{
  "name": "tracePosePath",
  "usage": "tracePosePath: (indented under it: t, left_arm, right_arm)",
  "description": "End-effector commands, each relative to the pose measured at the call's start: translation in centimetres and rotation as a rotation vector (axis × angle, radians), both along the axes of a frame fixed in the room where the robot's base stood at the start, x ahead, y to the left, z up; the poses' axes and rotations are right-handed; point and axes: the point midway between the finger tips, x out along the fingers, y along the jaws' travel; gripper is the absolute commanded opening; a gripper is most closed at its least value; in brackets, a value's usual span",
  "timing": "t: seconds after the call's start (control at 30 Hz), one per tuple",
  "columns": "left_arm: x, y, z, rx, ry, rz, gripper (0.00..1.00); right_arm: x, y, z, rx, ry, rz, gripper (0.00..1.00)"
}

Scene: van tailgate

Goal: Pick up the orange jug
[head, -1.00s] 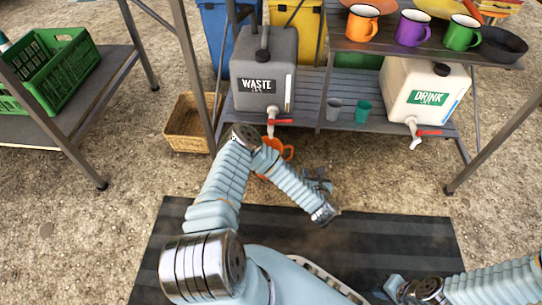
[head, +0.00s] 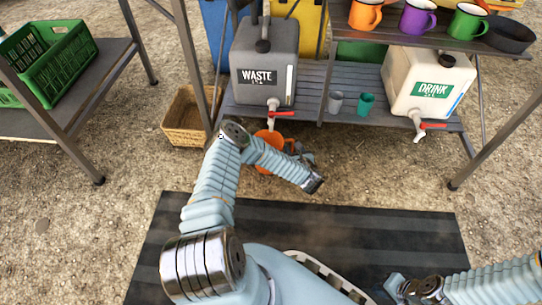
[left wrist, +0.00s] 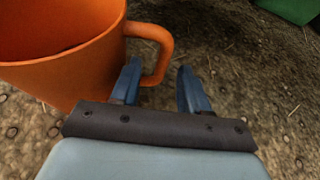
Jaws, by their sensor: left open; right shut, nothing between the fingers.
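The orange jug (head: 268,137) stands on the ground below the tap of the waste container, partly hidden by my left arm. In the left wrist view the jug (left wrist: 70,70) fills the upper left, with its handle (left wrist: 165,55) facing right. My left gripper (left wrist: 160,72) is open, and the handle's outer part shows between its two fingers. I cannot tell whether a finger touches it. In the head view my left gripper (head: 298,150) is just right of the jug. My right gripper (head: 394,286) is shut and empty, low at the right over the dark mat.
The grey waste container (head: 262,75) and white drink container (head: 428,80) stand on a low slatted shelf (head: 310,90), with two cups between them. Several mugs sit on the shelf above. A wicker basket (head: 185,118) stands left of the jug. The striped mat (head: 330,235) is otherwise clear.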

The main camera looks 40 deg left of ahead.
Motion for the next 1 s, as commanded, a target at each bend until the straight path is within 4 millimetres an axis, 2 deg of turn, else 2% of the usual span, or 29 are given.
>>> tracePosePath:
  t: [0.3, 0.6, 1.0]
  left_arm:
    - [0.5, 0.55, -0.24, 0.0, 0.0, -0.001, 0.45]
    - [0.5, 0.53, -0.24, 0.0, 0.0, -0.001, 0.0]
    - [0.49, 0.51, -0.27, -0.002, -0.001, 0.0, 0.0]
  right_arm:
    - [0.01, -0.01, -0.19, 0.0, -0.001, 0.0, 0.0]
    - [0.01, 0.0, -0.2, 0.0, -0.001, 0.0, 0.0]
    - [0.01, -0.01, -0.21, 0.0, -0.001, 0.0, 0.0]
